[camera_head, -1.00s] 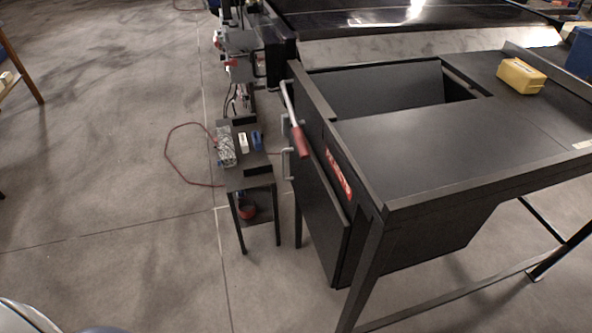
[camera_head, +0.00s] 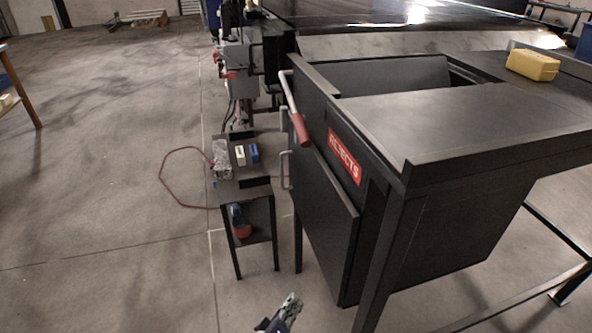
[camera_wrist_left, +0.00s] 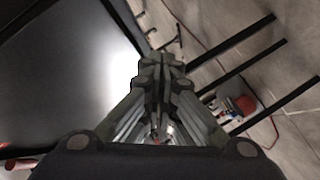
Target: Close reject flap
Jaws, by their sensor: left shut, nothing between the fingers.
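The dark reject unit carries a red REJECTS label (camera_head: 344,157) on its side. A dark side panel (camera_head: 325,220) with a light pull handle (camera_head: 286,170) stands out at an angle below the label. A grey lever with a red grip (camera_head: 299,125) is on the same side, tilted. In the top is a rectangular opening (camera_head: 390,76); I cannot tell which part is the flap. My left gripper (camera_head: 292,302) is low in front of the panel, apart from it, shut and empty. Its closed fingers (camera_wrist_left: 160,72) also show in the left wrist view. My right gripper is out of view.
A small dark stand (camera_head: 252,190) with small items and a red cup (camera_head: 242,230) is left of the panel. A red cable (camera_head: 163,180) loops on the floor. A yellow box (camera_head: 532,65) sits on the top.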

